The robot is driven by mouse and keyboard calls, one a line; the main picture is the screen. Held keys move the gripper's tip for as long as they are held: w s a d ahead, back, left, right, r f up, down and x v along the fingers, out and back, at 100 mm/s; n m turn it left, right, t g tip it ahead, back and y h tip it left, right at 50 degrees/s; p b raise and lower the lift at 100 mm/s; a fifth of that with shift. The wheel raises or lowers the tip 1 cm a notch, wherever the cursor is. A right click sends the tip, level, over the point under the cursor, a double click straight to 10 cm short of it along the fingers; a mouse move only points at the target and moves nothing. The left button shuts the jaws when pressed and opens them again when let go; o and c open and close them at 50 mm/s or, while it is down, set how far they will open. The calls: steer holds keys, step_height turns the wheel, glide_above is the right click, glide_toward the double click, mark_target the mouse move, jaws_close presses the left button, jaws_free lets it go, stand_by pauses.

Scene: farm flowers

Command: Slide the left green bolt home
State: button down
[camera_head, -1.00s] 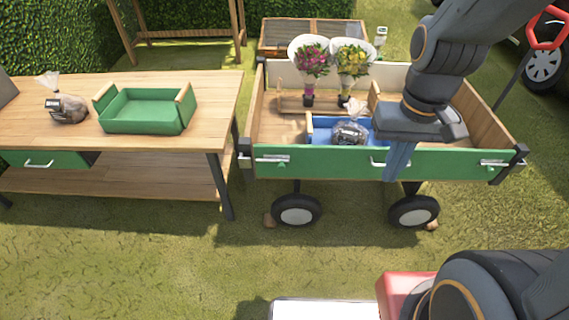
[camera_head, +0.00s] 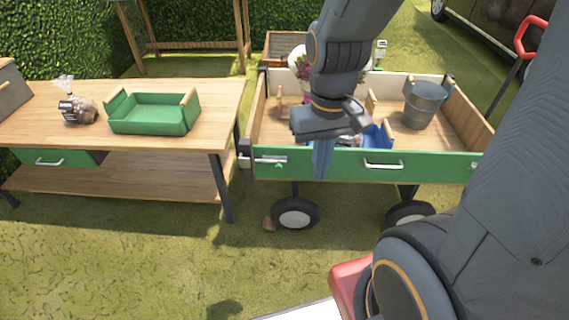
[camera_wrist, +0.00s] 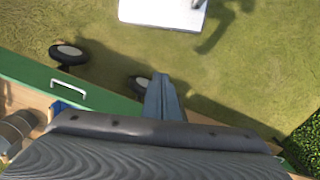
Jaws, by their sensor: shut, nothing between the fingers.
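The left bolt (camera_head: 268,160) is a silver bar on the left end of the cart's green front panel (camera_head: 430,165), with a green mark below it. In the head view it lies level, with its left end by the dark corner post. My gripper (camera_head: 322,160) is shut and empty, pointing down in front of the panel, a little right of the bolt and apart from it. The shut fingers also show in the wrist view (camera_wrist: 163,98), beside the green panel. The bolt is not visible in the wrist view.
The cart holds a metal bucket (camera_head: 424,104), a blue tray (camera_head: 378,136) and flowers partly hidden by my arm. Grass in front is open.

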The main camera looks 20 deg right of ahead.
mark_target(281, 166)
steer(key=w+d+f+m+t+y, duration=0.2)
steer(key=w+d+f+m+y, duration=0.2)
steer(key=w+f+m, duration=0.3)
steer(key=w+d+f+m+t+y+p, duration=0.1)
steer(key=w+d+f+m, duration=0.4)
steer(key=w+m, duration=0.8)
step_height(281, 166, down, 2)
steer(key=m+t+y, duration=0.1)
steer(key=m+y, duration=0.1)
steer(key=m, duration=0.2)
steer(key=shift+w+t+y, duration=0.15)
steer(key=shift+t+y, duration=0.25)
steer(key=shift+a+f, duration=0.1)
steer(key=p+x, duration=0.2)
steer(key=x, duration=1.1)
steer(key=shift+w+a+f, duration=0.1)
steer(key=shift+a+f, duration=0.15)
